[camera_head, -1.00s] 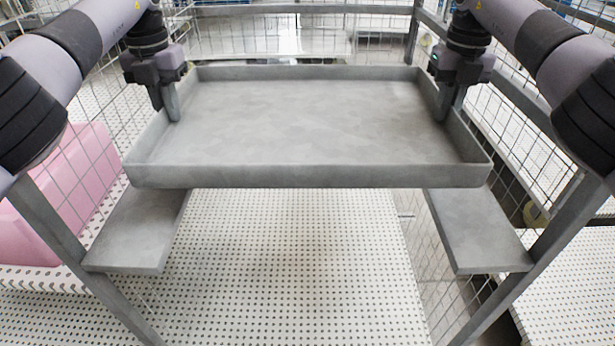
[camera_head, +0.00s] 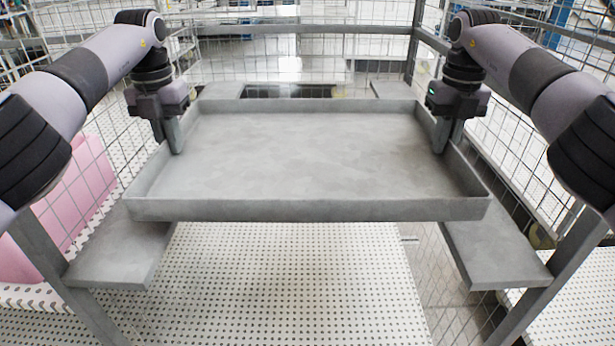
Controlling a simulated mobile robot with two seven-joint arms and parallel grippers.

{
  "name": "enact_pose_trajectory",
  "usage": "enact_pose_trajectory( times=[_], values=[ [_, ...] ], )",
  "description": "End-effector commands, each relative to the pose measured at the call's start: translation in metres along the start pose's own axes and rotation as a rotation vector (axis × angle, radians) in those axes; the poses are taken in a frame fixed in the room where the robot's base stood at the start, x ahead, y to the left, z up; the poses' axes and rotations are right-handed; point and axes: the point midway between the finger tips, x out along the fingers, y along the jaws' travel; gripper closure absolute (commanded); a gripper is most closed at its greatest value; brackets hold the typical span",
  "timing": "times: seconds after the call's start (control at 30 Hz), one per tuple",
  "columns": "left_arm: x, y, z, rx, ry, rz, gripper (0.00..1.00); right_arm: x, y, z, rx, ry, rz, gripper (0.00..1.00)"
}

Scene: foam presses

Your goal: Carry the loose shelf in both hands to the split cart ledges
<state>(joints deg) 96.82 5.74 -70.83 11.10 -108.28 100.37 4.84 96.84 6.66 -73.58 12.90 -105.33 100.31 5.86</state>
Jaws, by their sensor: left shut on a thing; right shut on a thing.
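The loose shelf (camera_head: 305,160) is a grey shallow tray with raised rims, held roughly level inside the wire-sided cart. My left gripper (camera_head: 176,140) is shut on its left rim, towards the far end. My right gripper (camera_head: 441,135) is shut on its right rim, across from the left one. The left cart ledge (camera_head: 118,250) and the right cart ledge (camera_head: 498,245) show below the shelf's near corners, with an open gap between them. The shelf hides their inner far parts. I cannot tell whether the shelf touches the ledges.
Wire mesh walls and grey posts (camera_head: 560,278) of the cart stand close on both sides. A pink foam block (camera_head: 62,215) lies outside at the left. A white perforated surface (camera_head: 280,285) shows below the gap. A crossbar (camera_head: 300,28) runs across the back.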

Motion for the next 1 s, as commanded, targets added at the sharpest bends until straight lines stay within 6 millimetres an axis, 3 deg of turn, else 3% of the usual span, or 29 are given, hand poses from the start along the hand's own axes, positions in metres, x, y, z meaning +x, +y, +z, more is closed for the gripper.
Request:
enact_pose_trajectory(
  times=[1.0],
  values=[
    [0.040,0.002,0.000,-0.004,-0.002,0.003,1.00,0.040,-0.002,0.000,0.004,-0.002,-0.003,1.00]
  ],
)
